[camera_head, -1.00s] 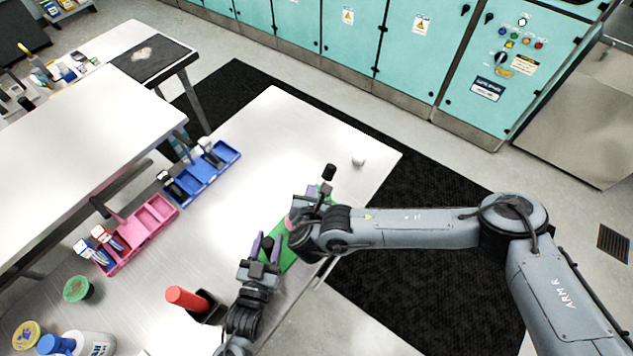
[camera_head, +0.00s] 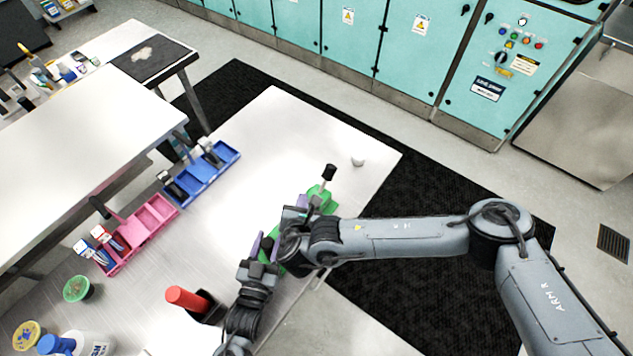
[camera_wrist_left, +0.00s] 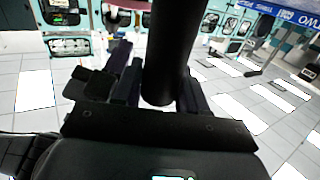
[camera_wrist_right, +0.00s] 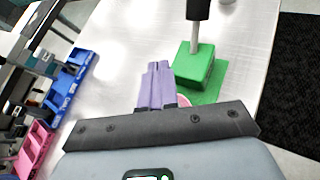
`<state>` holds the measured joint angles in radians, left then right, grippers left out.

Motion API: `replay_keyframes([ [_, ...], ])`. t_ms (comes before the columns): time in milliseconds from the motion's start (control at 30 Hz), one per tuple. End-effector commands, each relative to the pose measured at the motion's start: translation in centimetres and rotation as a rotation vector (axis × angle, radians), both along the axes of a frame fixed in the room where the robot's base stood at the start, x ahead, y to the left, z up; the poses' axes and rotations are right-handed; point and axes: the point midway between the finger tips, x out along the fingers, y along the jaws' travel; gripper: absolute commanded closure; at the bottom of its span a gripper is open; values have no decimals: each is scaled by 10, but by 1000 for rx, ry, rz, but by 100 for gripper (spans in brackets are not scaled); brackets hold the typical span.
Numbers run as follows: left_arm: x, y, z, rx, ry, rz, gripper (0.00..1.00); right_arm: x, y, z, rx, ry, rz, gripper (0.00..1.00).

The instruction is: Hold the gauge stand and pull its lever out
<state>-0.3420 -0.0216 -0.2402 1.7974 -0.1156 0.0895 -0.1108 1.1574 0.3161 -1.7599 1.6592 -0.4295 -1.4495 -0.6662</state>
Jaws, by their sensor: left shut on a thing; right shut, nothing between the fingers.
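The gauge stand has a green base. Its green block (camera_head: 321,198) carries the lever, a pale rod with a black handle (camera_head: 329,172), standing up and slightly tilted. The right wrist view also shows the block (camera_wrist_right: 195,65) and the handle (camera_wrist_right: 198,8). My left gripper (camera_head: 263,246) is shut on the stand's dark post (camera_wrist_left: 170,50), which fills the space between its fingers in the left wrist view. My right gripper (camera_wrist_right: 158,82) is shut and empty, its purple fingers left of the block and apart from the handle. A pink part shows beside those fingers, mostly hidden.
A blue tray (camera_head: 213,172) and a pink tray (camera_head: 150,222) lie along the table's left side. A red-handled item (camera_head: 186,299) stands near my left arm. A small white object (camera_head: 358,161) lies beyond the lever. The table's (camera_head: 275,125) far part is clear.

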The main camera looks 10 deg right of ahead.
Motion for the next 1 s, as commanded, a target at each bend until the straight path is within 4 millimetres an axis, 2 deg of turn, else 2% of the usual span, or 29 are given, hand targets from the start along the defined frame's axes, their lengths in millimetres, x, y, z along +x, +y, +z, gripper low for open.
replay_keyframes([
  [300, 0, 0, 0, 0, 0, 0, 100, -16, 17, -1, -1, 1, 1, 100],
  [733, 0, 0, 0, 0, 0, 0, 100, -18, 18, 0, -1, 0, 0, 100],
  [767, 0, 0, 0, 0, 0, 0, 57, -18, 18, 0, -1, 0, 0, 100],
  [900, 0, 0, 0, 0, 0, 0, 35, -18, 18, 0, -1, 0, 0, 100],
  [1000, 0, 0, 0, 0, 0, 0, 33, -18, 18, 0, -1, 0, 0, 100],
])
